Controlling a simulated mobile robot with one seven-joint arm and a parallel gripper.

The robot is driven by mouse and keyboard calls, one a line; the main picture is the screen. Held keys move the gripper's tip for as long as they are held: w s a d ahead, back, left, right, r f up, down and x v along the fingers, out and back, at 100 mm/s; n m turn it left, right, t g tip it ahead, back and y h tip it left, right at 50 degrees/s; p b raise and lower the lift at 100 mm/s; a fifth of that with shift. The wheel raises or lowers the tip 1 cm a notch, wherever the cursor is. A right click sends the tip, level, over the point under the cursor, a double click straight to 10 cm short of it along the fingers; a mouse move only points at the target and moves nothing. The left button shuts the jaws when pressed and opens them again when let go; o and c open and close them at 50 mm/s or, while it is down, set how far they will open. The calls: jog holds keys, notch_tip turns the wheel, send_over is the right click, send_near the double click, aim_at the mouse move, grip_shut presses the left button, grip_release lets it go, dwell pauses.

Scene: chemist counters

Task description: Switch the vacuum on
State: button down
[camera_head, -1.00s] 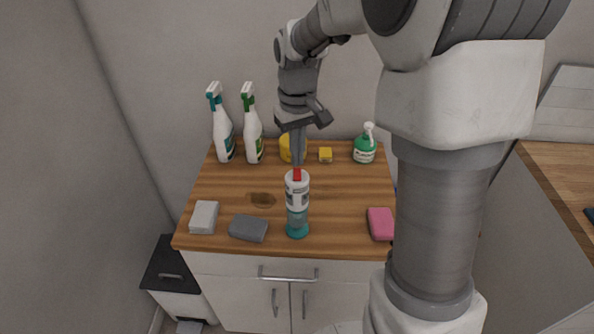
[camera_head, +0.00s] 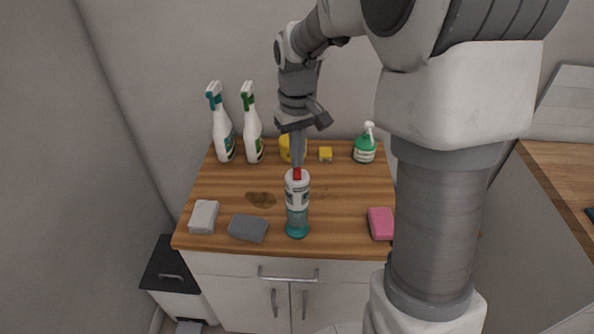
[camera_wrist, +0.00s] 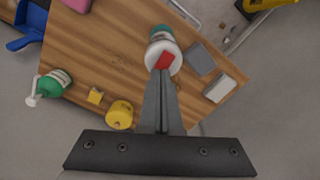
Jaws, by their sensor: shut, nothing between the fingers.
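What appears to be the vacuum (camera_head: 297,222) is a white and teal upright cylinder near the front middle of the wooden counter. Its red top part (camera_head: 297,174) faces up and also shows in the wrist view (camera_wrist: 164,60). My gripper (camera_head: 297,165) points down from above with its fingers shut and empty. Its fingertips are at the red part, seemingly touching it; the wrist view shows them at its edge. The fingers hide a little of the red part. I cannot tell whether the red part is pressed in.
Two spray bottles (camera_head: 222,138) (camera_head: 253,138), a yellow container (camera_head: 287,149), a yellow block (camera_head: 325,154) and a green bottle (camera_head: 365,150) stand at the back. A grey sponge (camera_head: 248,228), white block (camera_head: 204,217) and pink sponge (camera_head: 381,224) lie in front. A brown stain (camera_head: 261,199) marks the wood.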

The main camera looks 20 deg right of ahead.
jog(key=shift+f+b, duration=0.4)
jog(key=shift+f, duration=0.3)
jog(key=shift+r+p, duration=2.9)
jog(key=shift+r, duration=0.7)
jog(key=s+r+m+t, duration=0.1)
jog(key=s+r, duration=0.3)
jog(key=s, duration=0.6)
jog(key=s+r+m+t, duration=0.1)
jog(key=s+r+t, duration=0.3)
jog(key=s, duration=0.6)
jog(key=shift+s+r+t, duration=0.25)
jog(key=shift+r+t, duration=0.05)
jog(key=shift+r, duration=0.3)
